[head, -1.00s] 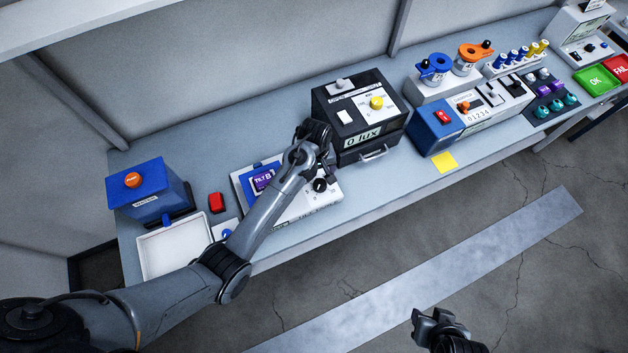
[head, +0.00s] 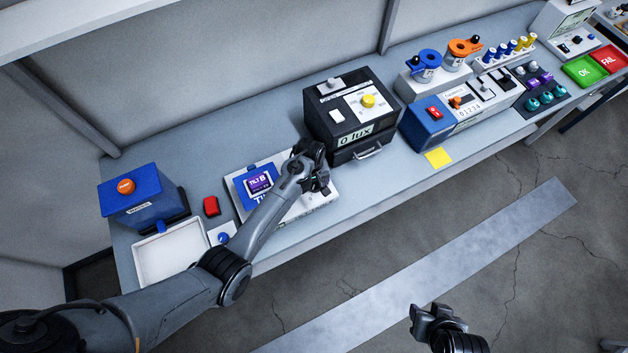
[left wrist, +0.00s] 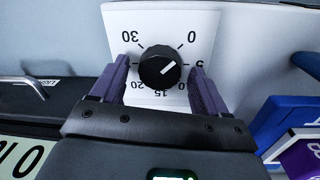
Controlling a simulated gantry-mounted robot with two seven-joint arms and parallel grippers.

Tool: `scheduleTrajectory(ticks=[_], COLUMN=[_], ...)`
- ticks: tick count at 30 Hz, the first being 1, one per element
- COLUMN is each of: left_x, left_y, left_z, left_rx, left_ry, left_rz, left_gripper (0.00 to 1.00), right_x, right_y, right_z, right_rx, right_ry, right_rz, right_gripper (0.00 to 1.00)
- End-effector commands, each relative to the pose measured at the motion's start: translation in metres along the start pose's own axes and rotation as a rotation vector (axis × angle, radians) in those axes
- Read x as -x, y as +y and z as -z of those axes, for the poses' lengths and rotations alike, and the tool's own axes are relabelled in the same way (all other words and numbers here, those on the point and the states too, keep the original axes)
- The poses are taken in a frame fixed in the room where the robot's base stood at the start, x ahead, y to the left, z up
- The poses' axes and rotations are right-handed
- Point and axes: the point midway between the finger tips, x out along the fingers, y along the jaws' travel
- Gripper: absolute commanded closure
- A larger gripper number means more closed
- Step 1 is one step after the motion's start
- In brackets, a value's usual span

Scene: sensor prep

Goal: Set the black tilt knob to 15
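The black tilt knob (left wrist: 158,70) sits on a white dial plate (left wrist: 115,20), upside down in the left wrist view. Its white pointer line points up and right, toward the side with 0 and 5; the 15 mark is below the knob. My left gripper (left wrist: 160,78) is open, its purple fingers on both sides of the knob with gaps between. In the head view my left gripper (head: 316,176) is over the right end of the white tilt unit (head: 295,212) and hides the knob. My right gripper (head: 430,316) is over the floor.
A black lux box (head: 345,110) with a front handle (head: 369,152) stands close to the right of my left gripper. The bench front below the lux box is clear.

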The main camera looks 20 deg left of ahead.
Motion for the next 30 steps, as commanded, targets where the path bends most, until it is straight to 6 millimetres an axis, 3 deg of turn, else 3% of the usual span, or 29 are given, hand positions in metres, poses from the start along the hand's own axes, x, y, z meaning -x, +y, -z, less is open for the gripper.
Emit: scheduleTrajectory(ticks=[1,11,20,30], left_x=[0.0,0.0,0.001,0.003], left_y=[0.0,0.0,0.0,0.0], left_z=[0.0,0.0,0.0,0.001], left_rx=[0.0,0.0,-0.038,-0.254], left_ry=[0.0,0.0,-0.003,-0.016], left_rz=[0.0,0.0,0.001,0.001], left_gripper=[0.33,0.81,0.81,0.81], right_x=[0.0,0.0,0.004,0.02], right_y=[0.0,0.001,0.002,0.002], right_z=[0.0,-0.001,0.0,0.005], right_rx=[0.0,0.005,0.01,0.006], right_ry=[0.0,-0.001,-0.003,-0.003], right_rz=[0.0,-0.004,-0.007,-0.005], right_gripper=[0.57,0.57,0.57,0.57])
